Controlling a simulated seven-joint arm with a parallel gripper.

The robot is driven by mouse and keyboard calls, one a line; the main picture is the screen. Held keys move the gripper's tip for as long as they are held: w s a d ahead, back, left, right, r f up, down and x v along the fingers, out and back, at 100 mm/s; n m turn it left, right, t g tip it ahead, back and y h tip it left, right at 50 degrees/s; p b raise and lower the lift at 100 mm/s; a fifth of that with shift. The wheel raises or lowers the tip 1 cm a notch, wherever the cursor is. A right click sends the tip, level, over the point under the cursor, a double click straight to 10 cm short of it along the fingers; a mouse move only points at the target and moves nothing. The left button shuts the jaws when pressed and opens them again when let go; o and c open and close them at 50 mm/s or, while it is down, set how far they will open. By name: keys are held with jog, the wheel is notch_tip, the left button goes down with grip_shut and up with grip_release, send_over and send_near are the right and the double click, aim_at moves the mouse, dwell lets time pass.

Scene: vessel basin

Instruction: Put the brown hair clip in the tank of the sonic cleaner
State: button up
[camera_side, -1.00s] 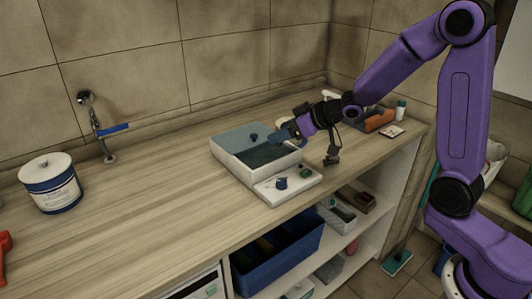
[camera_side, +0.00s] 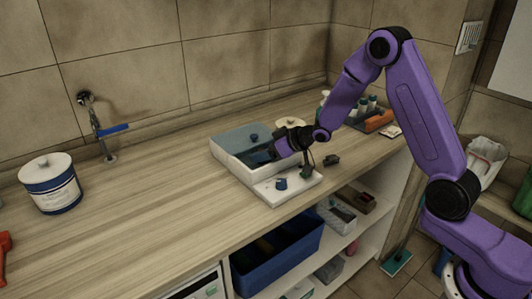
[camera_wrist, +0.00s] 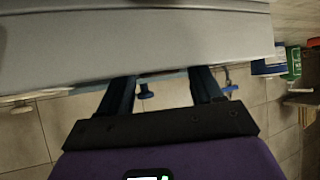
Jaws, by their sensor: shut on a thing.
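The sonic cleaner (camera_side: 236,165) is a white box on the counter with an open tank. Its grey wall (camera_wrist: 150,35) fills the top of the upside-down wrist view. My gripper (camera_side: 279,149) is low at the tank's right side in the side view. In the wrist view its two fingers (camera_wrist: 162,82) stand apart, their tips hidden behind the cleaner's wall. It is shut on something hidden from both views. I cannot make out the brown hair clip. A small dark thing (camera_side: 332,160) lies on the counter right of the cleaner, too small to identify.
Behind the cleaner is a round pale thing (camera_side: 290,121). A tray with bottles (camera_side: 378,121) stands at the far right. The counter left of the cleaner is clear up to the white-and-blue canister (camera_side: 50,184).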

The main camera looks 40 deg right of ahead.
jog(key=shift+f, duration=0.35)
jog(key=o, duration=0.8)
jog(key=shift+r, duration=0.2)
jog(key=v, duration=1.2)
